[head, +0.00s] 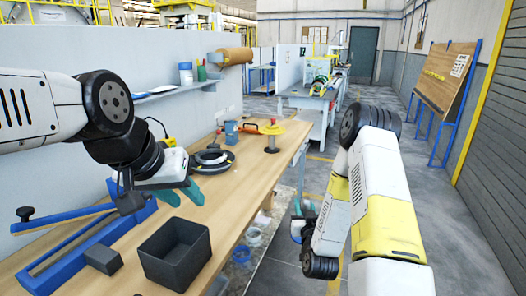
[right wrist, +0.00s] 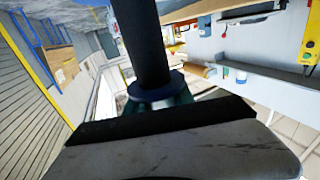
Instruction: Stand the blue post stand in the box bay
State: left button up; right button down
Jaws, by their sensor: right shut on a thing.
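My right gripper (right wrist: 155,108) is shut on a dark blue post with a round collar, the blue post stand (right wrist: 142,45). In the head view this gripper (head: 304,208) hangs beyond the bench's right edge, over the floor. A little blue of the stand (head: 296,228) shows there; most of it is hidden. A dark grey open box (head: 172,282) sits at the front of the bench; I cannot tell if it marks the box bay. My left gripper (head: 182,194) is open and empty above the bench, behind the box.
A blue frame (head: 75,262) and small grey block (head: 103,259) lie left of the box.

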aim_at(263, 124)
jog(key=i+l+u, duration=0.15)
jog(key=i+l, duration=0.2)
jog(key=i+l+u, duration=0.15)
jog(key=i+l, duration=0.2)
jog(key=l, duration=0.25)
jog(key=i+l+u, duration=0.1)
jog(key=i+l, duration=0.2)
jog(key=l, duration=0.25)
jog(key=i+l+u, duration=0.15)
jog(key=l, duration=0.4)
jog(key=i+l+u, duration=0.15)
jog(key=i+l, duration=0.2)
jog(key=l, duration=0.25)
jog(key=i+l+u, duration=0.15)
jog(key=l, duration=0.45)
jog(key=i+l+u, duration=0.15)
jog(key=l, duration=0.5)
jog(key=i+l+u, duration=0.15)
jog(key=l, duration=0.55)
jog(key=i, duration=0.1)
